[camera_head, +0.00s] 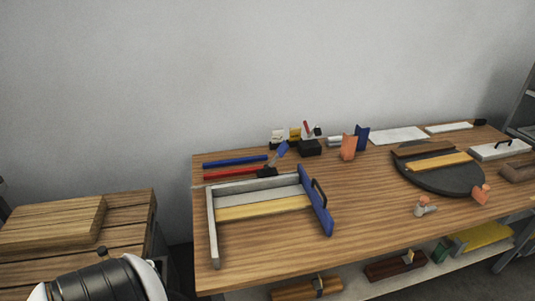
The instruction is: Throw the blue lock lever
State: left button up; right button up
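A small blue lever (281,150) rises tilted up and to the right from a small black mount (267,171) on the wooden bench, behind the grey frame (212,228). A blue panel with a black handle (316,200) stands at the frame's right end. A yellow strip (262,207) lies across the inside of the frame. Neither gripper shows. Only a black and white part of my arm shows at the bottom left, well away from the lever.
Blue and red bars (235,161) lie left of the lever. A black box (310,148) with a red lever stands behind it. A dark round disc (447,182) lies at right. A wooden block (52,222) sits on a left side table. The bench's front middle is clear.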

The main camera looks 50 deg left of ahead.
aim_at(282, 149)
jog(key=u, duration=1.7)
jog(key=i+l+u, duration=0.1)
jog(key=l+u, duration=0.35)
jog(key=l, duration=0.15)
jog(key=l+u, duration=0.45)
jog(key=l, duration=0.15)
